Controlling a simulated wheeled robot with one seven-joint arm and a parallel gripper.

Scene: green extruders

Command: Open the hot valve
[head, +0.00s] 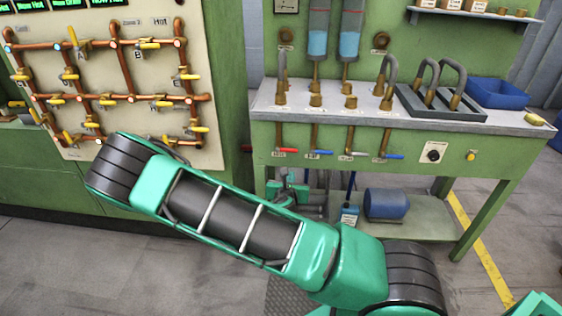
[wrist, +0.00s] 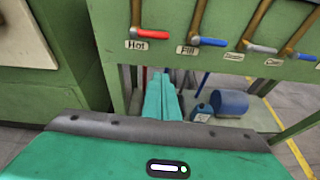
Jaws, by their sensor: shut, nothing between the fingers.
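The hot valve has a red lever (wrist: 152,34) on the green bench front, above a label (wrist: 137,45) reading "Hot". Its lever lies roughly horizontal and points right from the brown pipe. It also shows in the head view as the leftmost lever (head: 287,150) of the row. My gripper (wrist: 162,80) is shut and empty, its green fingers together, below the red lever in the wrist view and apart from it. In the head view my gripper (head: 291,188) is below the bench top, partly hidden by my arm.
A blue lever (wrist: 209,42) labelled "Fill" sits just right of the red one, with a grey lever (wrist: 262,49) further right. A blue cylinder (head: 386,203) and a small blue container (head: 349,215) are under the bench. A piped panel (head: 113,80) stands left.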

